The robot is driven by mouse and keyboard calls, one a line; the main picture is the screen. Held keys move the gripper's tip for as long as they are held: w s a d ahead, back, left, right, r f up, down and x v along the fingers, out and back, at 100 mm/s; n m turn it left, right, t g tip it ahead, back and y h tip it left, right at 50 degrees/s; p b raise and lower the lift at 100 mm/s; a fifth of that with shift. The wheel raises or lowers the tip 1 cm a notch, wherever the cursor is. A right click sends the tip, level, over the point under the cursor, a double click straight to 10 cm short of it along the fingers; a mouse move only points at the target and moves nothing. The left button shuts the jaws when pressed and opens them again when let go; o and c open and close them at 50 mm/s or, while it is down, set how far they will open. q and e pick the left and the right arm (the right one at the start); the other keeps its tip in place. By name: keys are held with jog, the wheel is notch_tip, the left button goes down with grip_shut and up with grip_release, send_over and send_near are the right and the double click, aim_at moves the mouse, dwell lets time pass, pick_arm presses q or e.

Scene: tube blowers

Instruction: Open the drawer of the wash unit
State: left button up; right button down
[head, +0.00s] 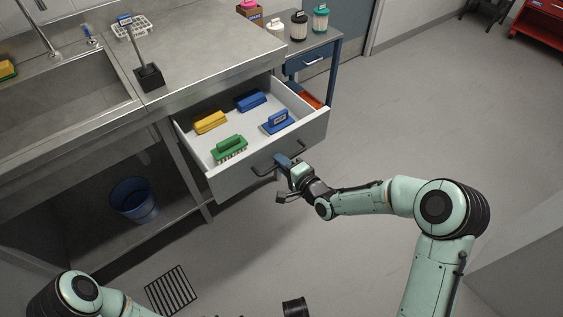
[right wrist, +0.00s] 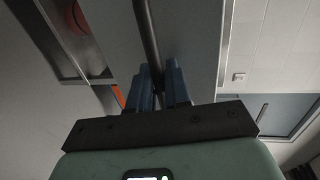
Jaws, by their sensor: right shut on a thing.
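The drawer (head: 257,171) of the wash unit (head: 225,66) is pulled out under the counter in the head view. Inside it lie a yellow brush or sponge (head: 210,122), a green brush (head: 229,147), a blue sponge-like block (head: 250,101) and a blue brush (head: 277,122). My right gripper (head: 284,161) is at the dark bar handle (head: 264,171) on the drawer front. In the right wrist view its blue fingers (right wrist: 158,88) are shut around the handle bar (right wrist: 147,35). Of my left arm only part shows at the bottom left; its gripper is out of view.
A blue trolley (head: 309,62) with several jars stands just right of the drawer. A blue bucket (head: 134,200) stands on the lower shelf. A sink (head: 65,100) is at the left. A floor grate (head: 170,291) lies in front.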

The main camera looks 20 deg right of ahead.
jog(key=c, duration=1.3)
grip_release()
